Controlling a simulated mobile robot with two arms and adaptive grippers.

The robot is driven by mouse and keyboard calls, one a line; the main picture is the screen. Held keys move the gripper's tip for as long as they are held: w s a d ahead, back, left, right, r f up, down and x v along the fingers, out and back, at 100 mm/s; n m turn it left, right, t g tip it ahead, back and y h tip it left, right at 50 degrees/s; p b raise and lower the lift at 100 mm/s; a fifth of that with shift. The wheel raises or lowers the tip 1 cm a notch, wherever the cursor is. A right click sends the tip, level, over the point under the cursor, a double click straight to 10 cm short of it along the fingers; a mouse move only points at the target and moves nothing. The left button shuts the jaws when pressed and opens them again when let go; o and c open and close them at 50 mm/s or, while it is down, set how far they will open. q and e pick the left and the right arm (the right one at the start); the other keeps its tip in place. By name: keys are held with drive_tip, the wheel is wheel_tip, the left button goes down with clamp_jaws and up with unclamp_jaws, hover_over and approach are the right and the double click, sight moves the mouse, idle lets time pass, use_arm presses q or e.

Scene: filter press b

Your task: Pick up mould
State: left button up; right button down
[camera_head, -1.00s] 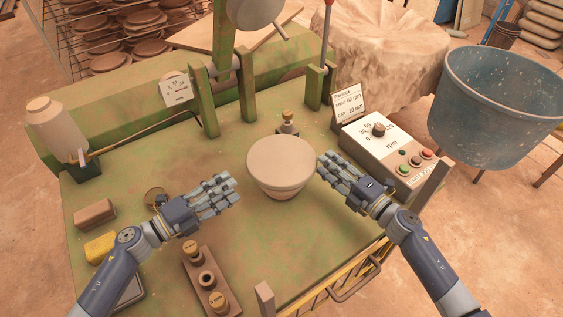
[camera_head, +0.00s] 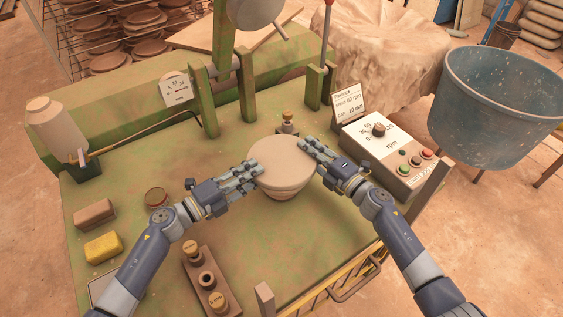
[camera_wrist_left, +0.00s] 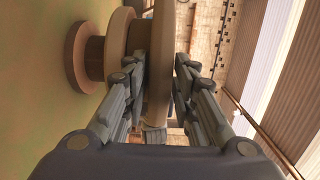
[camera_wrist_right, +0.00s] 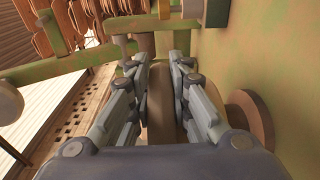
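The mould (camera_head: 282,162) is a round, pale beige piece with a wide flat top and a narrower foot, standing upright on the green table. My left gripper (camera_head: 250,174) is at its left rim and my right gripper (camera_head: 311,147) at its right rim. In the left wrist view the mould's rim (camera_wrist_left: 157,65) lies between the spread fingers (camera_wrist_left: 152,75). In the right wrist view the rim (camera_wrist_right: 160,105) also lies between spread fingers (camera_wrist_right: 160,75). Both grippers look open around the rim; whether any finger touches it is hard to tell.
A control box (camera_head: 392,152) with knob and buttons stands to the right. A block with brass-topped pieces (camera_head: 206,282) is in front, a yellow sponge (camera_head: 103,248) and brown block (camera_head: 94,214) at left. Green posts (camera_head: 246,90) rise behind. A blue tub (camera_head: 495,110) stands off the table.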

use_arm(q)
clamp_jaws()
drive_tip(key=shift+r, duration=0.15)
use_arm(e)
drive_tip(key=shift+r, duration=0.15)
